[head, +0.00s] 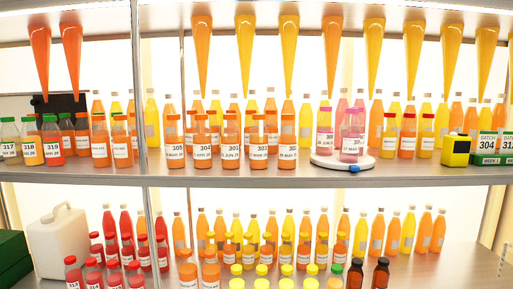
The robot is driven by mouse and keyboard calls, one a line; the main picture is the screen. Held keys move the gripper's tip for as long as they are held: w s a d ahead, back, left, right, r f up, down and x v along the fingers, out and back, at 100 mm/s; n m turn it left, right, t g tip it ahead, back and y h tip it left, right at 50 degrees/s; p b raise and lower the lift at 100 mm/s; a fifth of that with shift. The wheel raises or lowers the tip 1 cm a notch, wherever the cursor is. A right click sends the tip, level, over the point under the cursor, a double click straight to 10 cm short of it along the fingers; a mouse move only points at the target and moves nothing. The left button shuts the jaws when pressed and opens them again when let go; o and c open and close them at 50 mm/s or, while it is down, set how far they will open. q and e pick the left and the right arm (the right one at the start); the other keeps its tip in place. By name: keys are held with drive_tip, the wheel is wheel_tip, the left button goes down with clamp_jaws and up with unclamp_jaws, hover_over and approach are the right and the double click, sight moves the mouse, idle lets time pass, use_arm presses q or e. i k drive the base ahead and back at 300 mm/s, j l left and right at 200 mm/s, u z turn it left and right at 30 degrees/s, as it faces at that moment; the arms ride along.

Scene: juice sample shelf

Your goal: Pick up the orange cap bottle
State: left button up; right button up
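Several bottles with orange caps stand in a row at the front of the middle shelf (231,180). They include one labelled 305 (175,140), one labelled 304 (202,140) and one (257,138) nearer the middle. I cannot tell which one the task means. All look upright. Neither of my grippers is in view.
A white round plate (325,163) holds two pink bottles. A yellow device (456,148) and green boxes (487,142) stand at the right. A white jug (60,243) is lower left. Pointed pouches (202,50) hang above. A metal post (143,150) stands left of the row.

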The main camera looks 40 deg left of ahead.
sight(202, 141)
drive_tip(key=i+l, duration=0.5)
drive_tip(key=i, duration=0.25)
drive_tip(key=i+l+u, duration=0.15)
drive_tip(key=u, duration=0.35)
drive_tip(key=i+l+u, duration=0.2)
drive_tip(key=u, duration=0.3)
drive_tip(key=l+u, duration=0.1)
drive_tip(key=u, duration=1.3)
